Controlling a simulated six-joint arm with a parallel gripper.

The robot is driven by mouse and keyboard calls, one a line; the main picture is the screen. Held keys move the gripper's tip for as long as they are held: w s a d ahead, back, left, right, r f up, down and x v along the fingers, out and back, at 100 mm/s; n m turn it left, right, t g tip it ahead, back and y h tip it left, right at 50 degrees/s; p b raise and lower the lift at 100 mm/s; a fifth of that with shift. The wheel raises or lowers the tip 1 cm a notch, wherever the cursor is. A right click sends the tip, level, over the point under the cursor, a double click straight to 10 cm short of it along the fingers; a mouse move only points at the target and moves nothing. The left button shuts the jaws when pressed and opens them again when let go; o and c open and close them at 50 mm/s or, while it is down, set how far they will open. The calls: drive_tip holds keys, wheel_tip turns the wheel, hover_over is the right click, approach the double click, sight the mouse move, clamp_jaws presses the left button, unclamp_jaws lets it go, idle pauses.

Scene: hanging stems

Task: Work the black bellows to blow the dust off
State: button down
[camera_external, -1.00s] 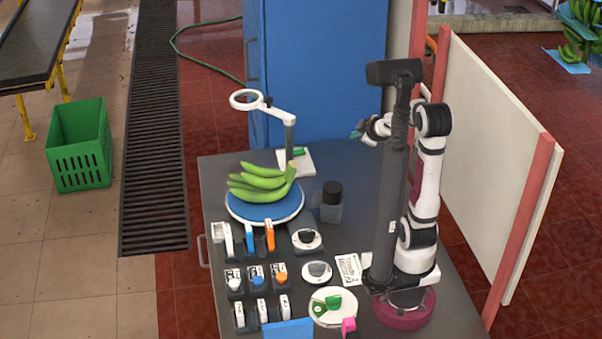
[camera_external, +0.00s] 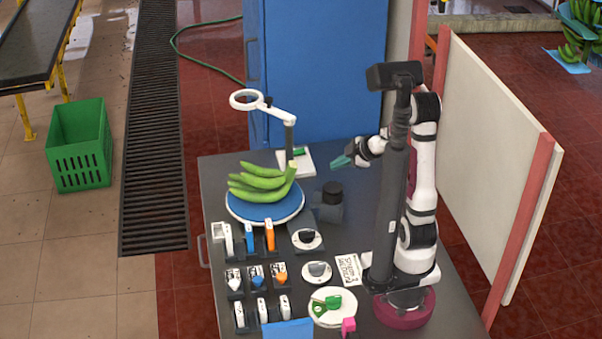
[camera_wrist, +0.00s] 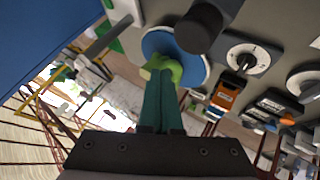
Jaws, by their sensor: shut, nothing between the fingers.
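A dark squat cylinder on a grey block (camera_external: 331,193), which looks like the black bellows, stands on the table to the right of the blue round plate (camera_external: 262,211). In the wrist view the dark cylinder (camera_wrist: 203,24) is at the top, right of centre. A bunch of green bananas (camera_external: 258,183) lies on the plate. My gripper (camera_external: 343,160) has teal fingers, shut and empty, above the table behind the dark cylinder, apart from it. In the wrist view the fingers (camera_wrist: 163,76) point toward the bananas and plate. I cannot make out any dust.
A white ring on a post (camera_external: 246,99) stands behind the bananas. Several small devices (camera_external: 257,279) fill the table's front left. A white round dish (camera_external: 333,307) holds green items. A blue cabinet (camera_external: 318,70) rises behind; a cream panel (camera_external: 495,160) stands on the right.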

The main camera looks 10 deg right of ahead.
sight(332, 185)
drive_tip(key=shift+f, duration=2.4)
drive_tip(key=shift+f, duration=0.1)
drive_tip(key=shift+f, duration=0.3)
drive_tip(key=shift+f, duration=1)
idle(0.8)
drive_tip(key=shift+r, duration=1.4)
drive_tip(key=shift+r, duration=2.55)
